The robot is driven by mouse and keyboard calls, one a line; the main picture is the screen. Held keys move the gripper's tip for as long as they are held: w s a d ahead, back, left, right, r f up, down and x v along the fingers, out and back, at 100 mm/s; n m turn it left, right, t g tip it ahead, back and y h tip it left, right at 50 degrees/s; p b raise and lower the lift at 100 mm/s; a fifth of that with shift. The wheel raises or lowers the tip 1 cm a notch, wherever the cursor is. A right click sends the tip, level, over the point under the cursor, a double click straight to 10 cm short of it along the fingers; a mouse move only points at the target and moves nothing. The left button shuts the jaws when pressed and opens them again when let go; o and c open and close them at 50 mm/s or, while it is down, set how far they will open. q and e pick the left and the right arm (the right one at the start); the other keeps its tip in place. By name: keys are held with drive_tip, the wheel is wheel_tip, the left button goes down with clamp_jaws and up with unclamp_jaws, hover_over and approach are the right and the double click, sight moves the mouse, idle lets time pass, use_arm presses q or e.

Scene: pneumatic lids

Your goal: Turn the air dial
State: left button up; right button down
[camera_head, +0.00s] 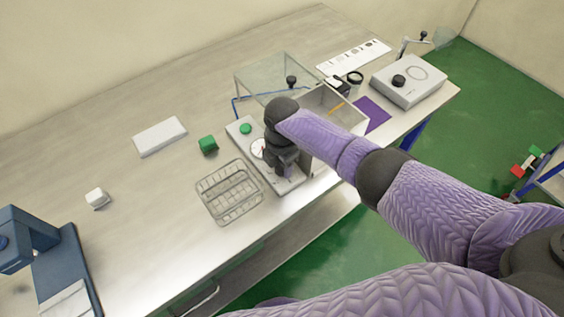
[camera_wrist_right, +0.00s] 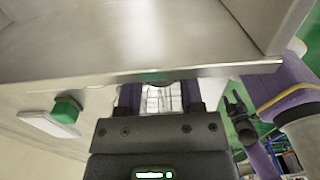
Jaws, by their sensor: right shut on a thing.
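My right gripper (camera_head: 283,172) reaches down from above onto the pale control panel (camera_head: 240,130). The panel carries a green button (camera_head: 245,128) and a round white gauge (camera_head: 258,148). The gripper is shut on the air dial, which the fingers and wrist hide in the head view. In the right wrist view the two fingers (camera_wrist_right: 162,97) stand close together under a steel surface, and what they hold is hard to make out. My left gripper is not to be seen in the head view.
A wire basket (camera_head: 229,192) stands left of the panel, with a green block (camera_head: 208,145) and a white box (camera_head: 160,136) behind it. A clear lidded box (camera_head: 335,107) stands close behind my wrist. A grey device (camera_head: 408,82) is farther right. The table's left middle is mostly clear.

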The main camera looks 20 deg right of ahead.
drive_tip(key=shift+c, duration=1.8)
unclamp_jaws()
drive_tip(key=shift+o, duration=0.6)
use_arm(q)
drive_tip(key=shift+a, duration=0.2)
use_arm(e)
drive_tip(key=shift+r, duration=0.15)
wheel_tip(320, 180, up, 9)
drive_tip(key=p, duration=0.3)
use_arm(q)
drive_tip(key=r, duration=0.1)
drive_tip(key=d+r, duration=0.1)
drive_tip(key=r, duration=0.1)
drive_tip(key=shift+w+r, duration=0.1)
drive_tip(key=shift+r, duration=0.15)
use_arm(e)
drive_tip(key=shift+r, duration=0.35)
use_arm(q)
drive_tip(key=shift+a, duration=0.1)
